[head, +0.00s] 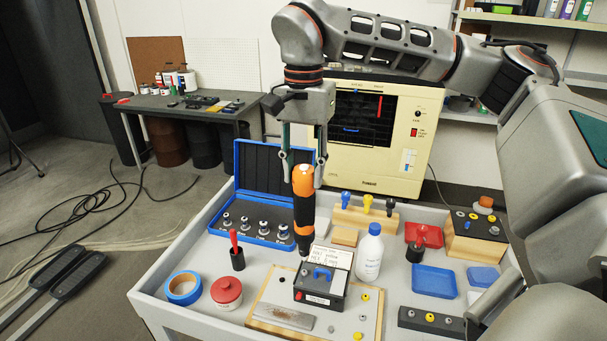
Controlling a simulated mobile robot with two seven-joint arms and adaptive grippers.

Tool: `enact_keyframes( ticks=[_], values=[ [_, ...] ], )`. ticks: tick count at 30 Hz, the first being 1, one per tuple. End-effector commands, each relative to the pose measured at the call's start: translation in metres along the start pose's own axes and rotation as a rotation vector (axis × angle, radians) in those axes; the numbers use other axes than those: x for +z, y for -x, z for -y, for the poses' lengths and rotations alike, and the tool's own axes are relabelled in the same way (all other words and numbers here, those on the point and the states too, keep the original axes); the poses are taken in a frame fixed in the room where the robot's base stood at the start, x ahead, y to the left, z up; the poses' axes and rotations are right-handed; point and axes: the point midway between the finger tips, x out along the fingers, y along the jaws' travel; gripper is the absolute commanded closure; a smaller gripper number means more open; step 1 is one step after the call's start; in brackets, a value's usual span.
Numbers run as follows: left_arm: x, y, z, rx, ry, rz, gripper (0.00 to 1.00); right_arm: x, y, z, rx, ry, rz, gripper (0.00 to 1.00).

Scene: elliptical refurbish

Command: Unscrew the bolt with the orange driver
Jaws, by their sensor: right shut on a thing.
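My right gripper (303,172) points down above the grey bench and is shut on the top of the orange driver (304,196). The driver is orange and black and hangs upright with its tip down. Its tip is near the back left of a black box (318,297) with a blue handle. The box sits on a wooden-edged board (268,302), with a printed card (328,258) behind it. I cannot tell whether the tip touches anything. Small bolt heads show on the box and board; which one is the task's bolt is unclear. My left gripper is out of view.
A blue case (275,168) of sockets stands open behind left. A white bottle (369,255) stands close right of the driver. Blue tape (183,288), a red-lidded pot (227,292), blue trays (435,281) and a cream monitor (381,140) surround the work area.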

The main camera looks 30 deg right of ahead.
Motion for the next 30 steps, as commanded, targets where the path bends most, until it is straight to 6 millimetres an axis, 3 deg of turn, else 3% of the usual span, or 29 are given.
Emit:
enact_keyframes(
  ticks=[21,30],
  values=[
    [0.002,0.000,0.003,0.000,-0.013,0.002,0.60,0.000,0.054,0.001,-0.003,-0.001,-0.002,1.00],
    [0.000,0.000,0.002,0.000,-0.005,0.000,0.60,0.000,0.062,0.000,-0.002,-0.001,-0.001,1.00]
  ],
)
